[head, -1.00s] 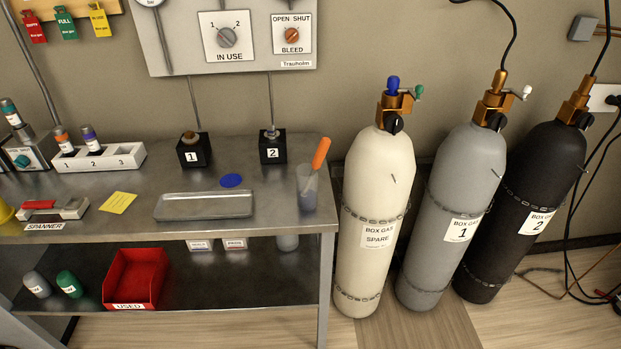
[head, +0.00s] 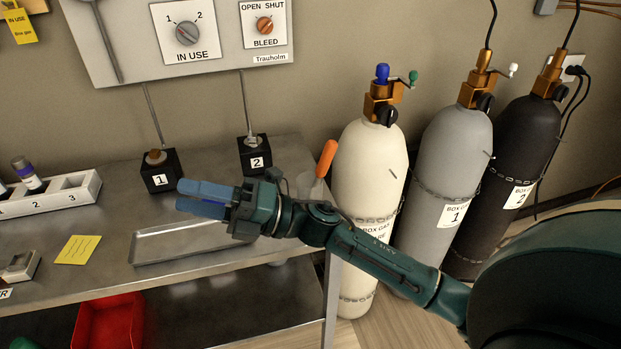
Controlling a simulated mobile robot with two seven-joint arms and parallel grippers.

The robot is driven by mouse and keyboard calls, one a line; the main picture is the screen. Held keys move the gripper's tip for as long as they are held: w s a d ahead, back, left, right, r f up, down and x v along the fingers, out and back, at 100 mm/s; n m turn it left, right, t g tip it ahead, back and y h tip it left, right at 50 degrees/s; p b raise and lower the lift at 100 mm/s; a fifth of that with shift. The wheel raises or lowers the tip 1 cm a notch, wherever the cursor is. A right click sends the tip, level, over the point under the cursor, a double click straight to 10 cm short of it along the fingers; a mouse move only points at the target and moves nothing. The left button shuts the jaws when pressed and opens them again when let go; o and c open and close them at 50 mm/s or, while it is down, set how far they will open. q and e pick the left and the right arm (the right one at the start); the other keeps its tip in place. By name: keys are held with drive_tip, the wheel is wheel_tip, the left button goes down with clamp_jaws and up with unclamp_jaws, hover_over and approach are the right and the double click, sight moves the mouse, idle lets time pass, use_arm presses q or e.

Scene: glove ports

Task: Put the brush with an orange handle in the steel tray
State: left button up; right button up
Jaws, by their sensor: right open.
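The brush with an orange handle (head: 327,158) stands tilted in a clear cup (head: 307,182) at the right end of the bench. My right arm hides the lower part of the cup. The steel tray (head: 160,256) lies on the bench, left of the cup, and looks empty where it shows. My right gripper (head: 179,197) reaches in from the right, its blue fingers pointing left over the back of the tray. It is open, with nothing visible between the fingers, and is left of the brush. My left gripper is out of view.
Black blocks marked 1 (head: 161,181) and 2 (head: 255,162) stand behind the tray. A yellow note (head: 78,249) and a white rack (head: 60,192) are to the left. The spare gas cylinder (head: 370,170) stands close beside the bench's right end. A red bin (head: 100,320) is below.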

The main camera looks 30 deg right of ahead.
drive_tip(key=a+r+n+g, duration=0.1)
drive_tip(key=r+n+g, duration=0.1)
drive_tip(key=n+g, duration=0.5)
drive_tip(key=n+h+b, duration=0.4)
drive_tip(key=n+h, duration=1.2)
drive_tip(key=h, duration=0.4)
approach(326, 159)
drive_tip(key=f, duration=0.2)
drive_tip(key=w+f, duration=0.1)
drive_tip(key=f, duration=0.2)
drive_tip(key=shift+w+a+f+b, duration=0.15)
drive_tip(key=shift+a+b, duration=0.1)
drive_tip(key=shift+b, duration=0.05)
drive_tip(key=shift+w+d+f+p, duration=0.1)
drive_tip(key=shift+w+f+p, duration=0.1)
drive_tip(key=shift+f, duration=0.7)
drive_tip(key=shift+w+d+f+p, duration=0.1)
drive_tip(key=shift+w+f, duration=0.05)
drive_tip(key=shift+f, duration=0.75)
drive_tip(key=shift+w+f+p, duration=0.1)
drive_tip(key=shift+w+f, duration=0.1)
drive_tip(key=shift+f, duration=0.7)
